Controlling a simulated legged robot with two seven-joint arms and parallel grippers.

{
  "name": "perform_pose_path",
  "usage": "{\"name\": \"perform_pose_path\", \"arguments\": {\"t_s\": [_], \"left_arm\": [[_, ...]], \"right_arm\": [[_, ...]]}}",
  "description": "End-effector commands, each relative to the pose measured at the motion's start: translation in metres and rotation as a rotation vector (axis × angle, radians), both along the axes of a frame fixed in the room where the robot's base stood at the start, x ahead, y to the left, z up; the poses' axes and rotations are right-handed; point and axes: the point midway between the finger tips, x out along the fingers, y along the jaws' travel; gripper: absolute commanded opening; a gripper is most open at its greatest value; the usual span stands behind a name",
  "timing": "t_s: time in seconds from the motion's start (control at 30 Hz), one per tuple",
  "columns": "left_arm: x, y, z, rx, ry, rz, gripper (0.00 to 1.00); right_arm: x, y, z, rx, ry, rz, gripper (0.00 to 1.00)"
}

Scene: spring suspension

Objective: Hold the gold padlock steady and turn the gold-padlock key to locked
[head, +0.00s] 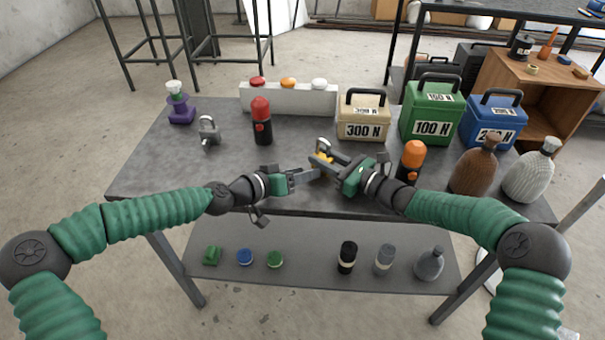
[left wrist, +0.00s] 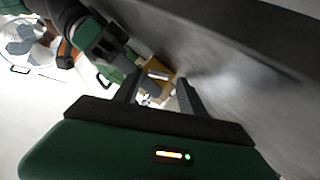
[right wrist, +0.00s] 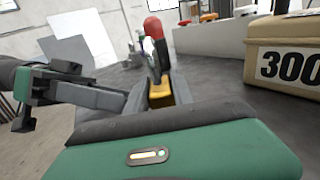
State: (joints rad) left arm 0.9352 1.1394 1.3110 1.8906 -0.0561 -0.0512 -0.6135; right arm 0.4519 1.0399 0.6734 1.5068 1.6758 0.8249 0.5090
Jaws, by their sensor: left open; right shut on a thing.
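The gold padlock (head: 319,159) is gripped in my right gripper (head: 329,166), above the front middle of the table. Its grey shackle points up and back in the head view. The gold body also shows between the jaws in the right wrist view (right wrist: 161,96). My left gripper (head: 310,175) is open, just left of the padlock, with its fingers pointing at it. In the left wrist view part of the gold body (left wrist: 158,75) shows beyond the open fingers. I cannot make out the key clearly; whether the left fingers touch it cannot be told.
A grey padlock (head: 209,132) and a red-capped black cylinder (head: 262,122) stand to the left. Boxes marked 300 N (head: 363,116) and 100 N (head: 432,110) stand behind. An orange-capped cylinder (head: 412,158) and a brown bottle (head: 474,168) stand close to my right arm. The table's left front is clear.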

Motion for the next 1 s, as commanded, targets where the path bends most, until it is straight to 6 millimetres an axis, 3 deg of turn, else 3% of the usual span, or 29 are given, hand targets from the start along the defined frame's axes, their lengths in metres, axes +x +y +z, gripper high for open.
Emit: {"name": "perform_pose_path", "arguments": {"t_s": [0.23,0.6,1.0], "left_arm": [[-0.010,0.012,0.004,0.001,0.003,0.003,0.53],[-0.069,0.070,0.034,0.001,0.000,0.005,0.53],[-0.080,0.079,0.039,0.001,0.000,-0.001,0.51]], "right_arm": [[0.000,0.000,0.001,0.002,-0.001,0.000,0.00],[0.000,0.001,0.001,0.001,-0.001,0.000,0.00],[0.000,0.000,0.001,0.002,-0.001,0.000,0.00]]}}
